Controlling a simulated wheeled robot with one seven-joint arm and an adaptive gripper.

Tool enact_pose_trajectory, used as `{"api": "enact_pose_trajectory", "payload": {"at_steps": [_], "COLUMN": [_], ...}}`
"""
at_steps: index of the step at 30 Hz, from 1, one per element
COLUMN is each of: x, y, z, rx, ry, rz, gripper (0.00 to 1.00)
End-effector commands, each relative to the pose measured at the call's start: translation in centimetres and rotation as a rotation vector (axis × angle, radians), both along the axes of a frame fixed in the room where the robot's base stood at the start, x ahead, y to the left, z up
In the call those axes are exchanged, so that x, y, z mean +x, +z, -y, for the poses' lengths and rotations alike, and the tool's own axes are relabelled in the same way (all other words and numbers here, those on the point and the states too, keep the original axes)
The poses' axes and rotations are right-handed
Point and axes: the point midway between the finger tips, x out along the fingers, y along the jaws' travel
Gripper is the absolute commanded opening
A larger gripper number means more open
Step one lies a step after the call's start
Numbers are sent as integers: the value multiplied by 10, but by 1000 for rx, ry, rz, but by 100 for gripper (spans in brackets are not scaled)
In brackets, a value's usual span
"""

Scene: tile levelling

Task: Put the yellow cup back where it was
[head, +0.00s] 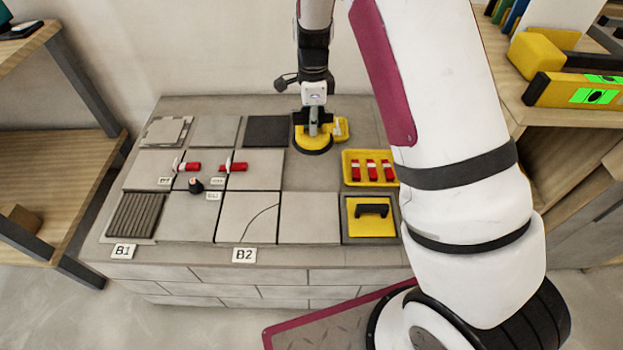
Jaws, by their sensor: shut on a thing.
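The yellow cup (302,143), a round yellow suction cup with a black rim, is at the back of the tiled block (350,106), just right of the dark tile (268,131). My gripper (313,124) points down from above and is shut on the top of the cup; the fingers hide its handle. A small yellow piece (341,130) shows directly right of the cup; I cannot tell whether it is a separate holder. I cannot tell whether the cup touches the surface under it.
A yellow tray (347,181) with red wedges and a yellow square tool (371,226) with a black handle lie at right. Red clips (235,167) and a small dark object (196,185) sit among the grey tiles. Labels B1 (123,251) and B2 (244,255) mark the front edge.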

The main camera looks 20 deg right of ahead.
Motion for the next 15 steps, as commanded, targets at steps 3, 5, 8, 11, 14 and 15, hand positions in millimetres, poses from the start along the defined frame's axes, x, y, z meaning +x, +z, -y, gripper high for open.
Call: {"api": "enact_pose_trajectory", "payload": {"at_steps": [3, 5, 8, 11, 14, 15], "x": [1, 1, 1, 1, 0, 1], "y": [-16, -19, -24, -35, -51, -58], "z": [0, 0, 0, 0, 0, 0], "rx": [0, 0, 0, 1, 1, 1], "ry": [-60, -79, -96, -100, -99, -99], "rz": [2, 2, 2, 0, 0, 0], "gripper": [0, 0, 0, 0, 0, 0]}}
